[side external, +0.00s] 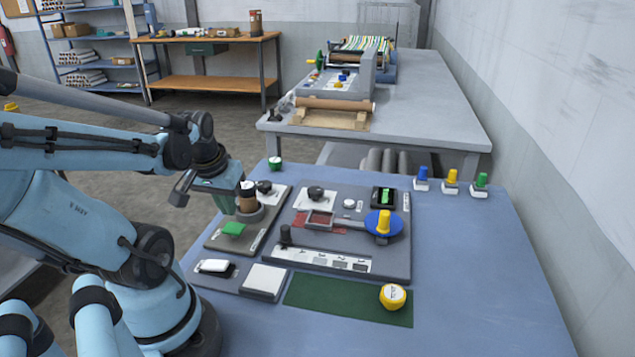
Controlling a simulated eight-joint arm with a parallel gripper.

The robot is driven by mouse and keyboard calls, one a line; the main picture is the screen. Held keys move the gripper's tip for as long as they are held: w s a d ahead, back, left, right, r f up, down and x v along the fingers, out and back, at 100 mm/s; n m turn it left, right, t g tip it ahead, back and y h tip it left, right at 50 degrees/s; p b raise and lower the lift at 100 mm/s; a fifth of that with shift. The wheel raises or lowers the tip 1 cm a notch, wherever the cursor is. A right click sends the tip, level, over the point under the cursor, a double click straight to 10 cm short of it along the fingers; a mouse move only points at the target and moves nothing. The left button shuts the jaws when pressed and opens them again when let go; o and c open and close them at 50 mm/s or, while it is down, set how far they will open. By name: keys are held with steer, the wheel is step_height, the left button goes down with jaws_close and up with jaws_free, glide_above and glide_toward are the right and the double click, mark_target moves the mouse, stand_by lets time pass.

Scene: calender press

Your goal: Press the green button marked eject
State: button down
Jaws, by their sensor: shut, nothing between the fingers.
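A green rocker switch (383,196) sits in a black housing on the larger grey panel. The lettering is too small to read, so I cannot tell which is marked eject. My gripper (227,206) is shut and empty, pointing down over the back of the small panel, above and behind the green square. A brown and black cylinder (247,203) stands right beside its fingers; I cannot tell whether they touch.
The large panel carries a blue disc (370,226) with a yellow knob and a slider strip (318,260). A white and yellow round piece (393,296) is on a green mat (330,303). Blue, yellow and green-topped pieces (452,181) stand back right. The table's right side is clear.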

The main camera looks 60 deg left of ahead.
steer(key=v, duration=0.8)
steer(key=shift+r, duration=0.1)
stand_by(0.7)
